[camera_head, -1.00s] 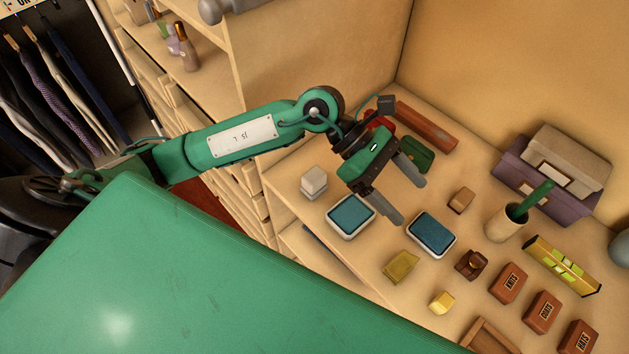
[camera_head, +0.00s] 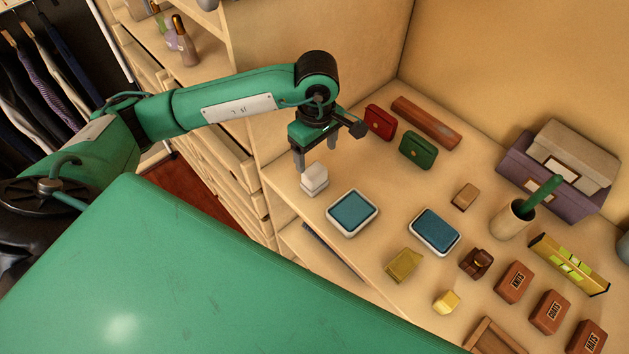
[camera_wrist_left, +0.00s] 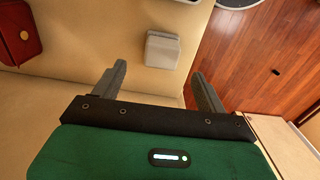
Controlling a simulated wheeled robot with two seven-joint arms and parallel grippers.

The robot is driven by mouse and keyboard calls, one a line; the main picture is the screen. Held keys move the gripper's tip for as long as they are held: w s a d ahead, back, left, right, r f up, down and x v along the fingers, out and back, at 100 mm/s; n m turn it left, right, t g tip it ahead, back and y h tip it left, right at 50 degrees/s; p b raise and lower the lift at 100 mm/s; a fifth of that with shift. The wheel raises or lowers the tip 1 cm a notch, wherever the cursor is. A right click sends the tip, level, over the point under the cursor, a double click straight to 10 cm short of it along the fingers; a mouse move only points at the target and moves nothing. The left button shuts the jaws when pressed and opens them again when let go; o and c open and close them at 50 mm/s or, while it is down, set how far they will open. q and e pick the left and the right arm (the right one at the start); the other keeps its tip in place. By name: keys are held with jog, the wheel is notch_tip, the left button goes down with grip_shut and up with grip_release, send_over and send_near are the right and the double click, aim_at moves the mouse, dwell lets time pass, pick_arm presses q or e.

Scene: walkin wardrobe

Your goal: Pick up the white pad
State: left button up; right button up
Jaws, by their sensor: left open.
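The white pad (camera_head: 314,180) is a small white block on the shelf top near its left front edge. It also shows in the left wrist view (camera_wrist_left: 164,50), beyond the fingertips and roughly in line with the gap between them. My left gripper (camera_head: 316,158) points down just behind and above the white pad, its fingers apart and empty. In the left wrist view both fingers (camera_wrist_left: 160,75) are spread with nothing between them. They appear apart from the pad. My right gripper is not in view.
Two blue-topped pads with white rims (camera_head: 352,213) (camera_head: 434,231) lie to the right. A red case (camera_head: 380,122) and a green case (camera_head: 416,150) stand behind. The shelf's front edge is close to the white pad. Several small boxes lie at right.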

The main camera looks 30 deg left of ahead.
aim_at(314, 170)
pick_arm(q)
notch_tip(314, 170, down, 3)
jog(key=shift+r+b, duration=0.1)
jog(key=shift+b, duration=0.2)
notch_tip(314, 170, down, 5)
jog(key=shift+s+a+f+b, duration=0.1)
jog(key=shift+s+a+b, duration=0.05)
jog(key=shift+b, duration=0.45)
jog(key=c, duration=1.1)
